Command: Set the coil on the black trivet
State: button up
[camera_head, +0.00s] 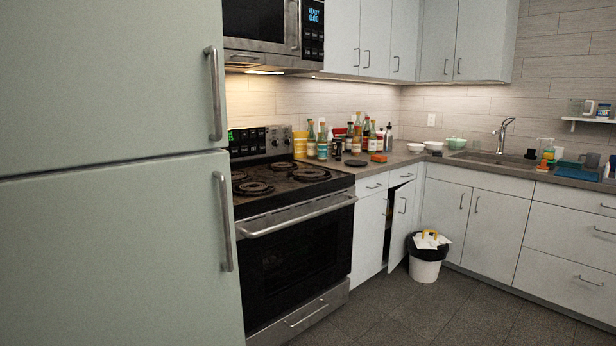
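The stove (290,240) stands left of centre, with several dark coils on its black top. The front-left coil (254,188) and the front-right coil (310,174) show most clearly; two more lie behind them. All look flat in their places. A flat dark thing (355,162) lies on the counter just right of the stove; it may be the black trivet, but it is too small to tell. My gripper is not in view.
A large pale fridge (110,250) fills the left side. Bottles (358,135) and an orange block (378,158) crowd the counter (400,160) right of the stove. A cabinet door (401,222) stands ajar. A white bin (427,262) stands in the corner. The floor in front is clear.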

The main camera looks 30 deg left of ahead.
aim_at(352, 163)
jog(key=i+j, duration=0.25)
jog(key=i, duration=0.2)
jog(key=i+j, duration=0.25)
jog(key=i, duration=0.25)
jog(key=i+j, duration=0.25)
jog(key=i, duration=0.2)
jog(key=i+j, duration=0.25)
jog(key=i, duration=0.2)
jog(key=u, duration=0.05)
